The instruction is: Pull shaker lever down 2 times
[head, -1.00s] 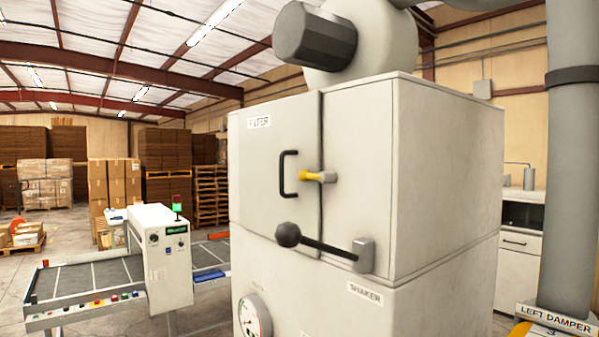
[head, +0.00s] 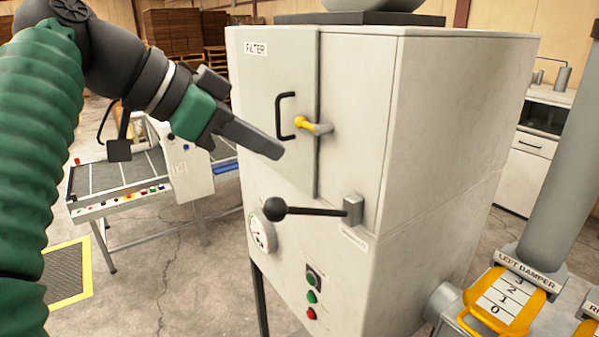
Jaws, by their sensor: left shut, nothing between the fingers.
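The shaker lever (head: 312,211) is a black rod with a round black knob (head: 274,209) at its left end. It sticks out almost level from a grey bracket (head: 353,209) on the front of the white filter cabinet (head: 450,120). My left gripper (head: 278,153) reaches in from the left, shut and empty. In the picture its tip is above the knob and just below the door handle, apart from the knob. My right gripper is not in view.
A black door handle (head: 285,116) and a yellow latch (head: 308,124) are near my left gripper's tip. A gauge (head: 262,232) and buttons (head: 312,297) sit below the lever. The left damper (head: 505,300) stands right; a conveyor (head: 120,180) stands left.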

